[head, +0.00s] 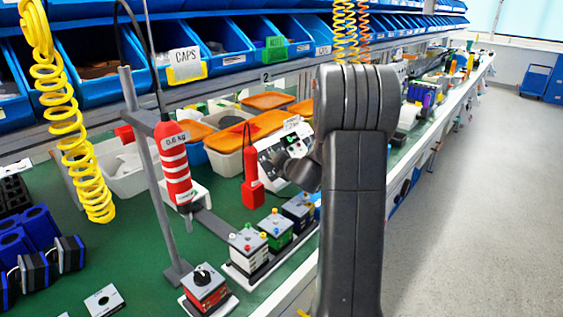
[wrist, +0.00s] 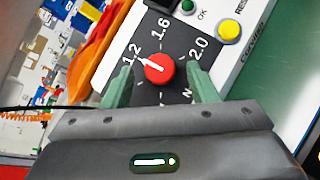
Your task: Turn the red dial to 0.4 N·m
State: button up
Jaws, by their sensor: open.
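The red dial (wrist: 158,69) is a round knob with a white pointer line, on a dark scale plate (wrist: 180,47). The line points up and left, close to the 1.2 mark; 1.6 and 2.0 are also readable. My gripper (wrist: 158,78) is open, with one green finger on each side of the dial and a gap visible on both sides. The lower scale marks are partly hidden by my gripper. In the head view my gripper (head: 301,173) is at the white control panel (head: 270,157); the dial cannot be made out there.
A yellow button (wrist: 229,32) and a green button (wrist: 188,6) sit on the panel near the dial. A red 0.6 kg cylinder (head: 173,163) hangs from a stand to the left. Orange-lidded bins (head: 240,130) stand behind the panel; small switch boxes (head: 247,248) stand in front.

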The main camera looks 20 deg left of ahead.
jog(key=shift+w+a+f, duration=0.1)
jog(key=shift+w+a, duration=0.1)
jog(key=c, duration=1)
jog(key=shift+o, duration=0.2)
